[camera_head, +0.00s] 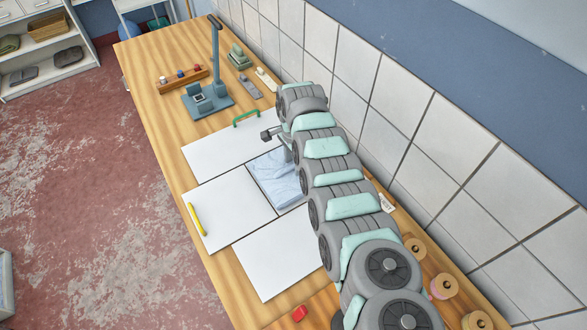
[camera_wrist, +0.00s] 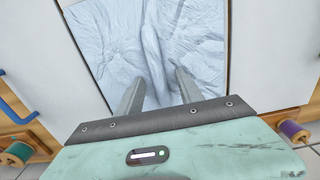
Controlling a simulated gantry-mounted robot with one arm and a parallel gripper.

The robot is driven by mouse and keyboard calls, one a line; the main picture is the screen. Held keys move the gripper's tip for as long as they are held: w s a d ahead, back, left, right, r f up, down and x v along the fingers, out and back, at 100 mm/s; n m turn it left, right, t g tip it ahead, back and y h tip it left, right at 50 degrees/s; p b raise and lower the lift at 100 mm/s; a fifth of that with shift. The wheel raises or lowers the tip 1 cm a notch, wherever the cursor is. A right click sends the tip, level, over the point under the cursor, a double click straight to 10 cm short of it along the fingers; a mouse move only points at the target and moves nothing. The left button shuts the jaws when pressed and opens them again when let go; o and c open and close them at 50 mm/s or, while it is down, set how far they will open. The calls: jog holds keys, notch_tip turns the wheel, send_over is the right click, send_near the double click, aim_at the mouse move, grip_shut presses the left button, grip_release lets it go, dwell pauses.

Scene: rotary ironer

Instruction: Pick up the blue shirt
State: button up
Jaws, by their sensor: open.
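The blue shirt (camera_head: 277,176) is pale blue and wrinkled. It lies flat in a dark-edged opening between white panels on the wooden table, partly hidden by my arm in the head view. In the wrist view the shirt (camera_wrist: 150,45) fills the top middle, with a raised fold running down its centre. My gripper (camera_wrist: 160,92) is over the shirt, its two fingers apart on either side of that fold. I cannot tell whether the fingertips touch the cloth. In the head view the gripper is mostly hidden by my arm.
White panels (camera_head: 215,208) lie around the shirt, one with a yellow handle (camera_head: 196,219) and one with a green handle (camera_head: 246,117). A blue-grey stand (camera_head: 212,95) and a rack of small spools (camera_head: 183,77) are at the far end. A tiled wall (camera_head: 420,120) borders the table's right side.

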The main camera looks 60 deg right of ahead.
jog(key=shift+c, duration=0.4)
grip_shut()
dwell(0.4)
